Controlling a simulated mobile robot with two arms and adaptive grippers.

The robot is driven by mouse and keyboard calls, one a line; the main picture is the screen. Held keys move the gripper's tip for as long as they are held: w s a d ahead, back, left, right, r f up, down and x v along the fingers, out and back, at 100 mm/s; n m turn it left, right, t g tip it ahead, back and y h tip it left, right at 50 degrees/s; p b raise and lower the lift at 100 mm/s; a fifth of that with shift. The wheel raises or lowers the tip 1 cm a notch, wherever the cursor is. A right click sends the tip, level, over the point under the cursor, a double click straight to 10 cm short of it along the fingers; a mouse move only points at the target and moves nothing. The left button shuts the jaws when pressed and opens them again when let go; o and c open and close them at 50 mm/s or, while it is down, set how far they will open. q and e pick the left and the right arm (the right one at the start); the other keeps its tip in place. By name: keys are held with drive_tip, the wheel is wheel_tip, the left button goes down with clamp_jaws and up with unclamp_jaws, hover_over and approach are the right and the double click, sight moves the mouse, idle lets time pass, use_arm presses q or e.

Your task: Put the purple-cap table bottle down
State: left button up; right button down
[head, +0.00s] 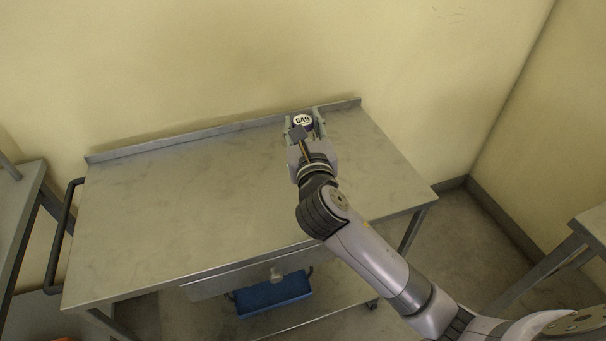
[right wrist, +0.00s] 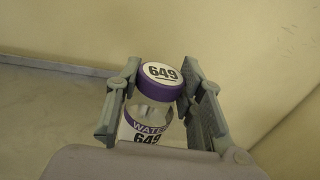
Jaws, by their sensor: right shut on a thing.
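My right gripper (head: 304,124) is shut on the purple-cap bottle (head: 302,120) over the far right part of the metal table (head: 180,215). In the right wrist view the bottle (right wrist: 158,100) stands between the two fingers of the gripper (right wrist: 163,105). It has a purple cap with a white top marked 649, a clear body and a label reading WATER and 649. The bottle looks about upright. Its base is hidden, so I cannot tell whether it touches the table. My left gripper is not in view.
The tabletop is otherwise bare, with free room left of the gripper. A low raised lip (head: 225,130) runs along its back edge by the wall. A drawer (head: 245,281) and a blue box (head: 272,295) are below. Other tables stand at the left (head: 20,205) and right (head: 592,228).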

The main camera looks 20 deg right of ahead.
wheel_tip(320, 180, down, 8)
drive_tip(key=shift+b, duration=0.8)
wheel_tip(320, 180, down, 4)
drive_tip(key=shift+f+b, duration=0.2)
drive_tip(key=shift+b, duration=0.4)
drive_tip(key=c, duration=1.1)
unclamp_jaws()
drive_tip(key=shift+s, duration=0.15)
drive_tip(key=s, duration=0.4)
drive_tip(key=s+a, duration=0.1)
drive_tip(key=s, duration=0.2)
drive_tip(key=s+a, duration=0.1)
drive_tip(key=s, duration=0.3)
drive_tip(key=shift+s+r+b, duration=0.1)
drive_tip(key=shift+s+b, duration=0.2)
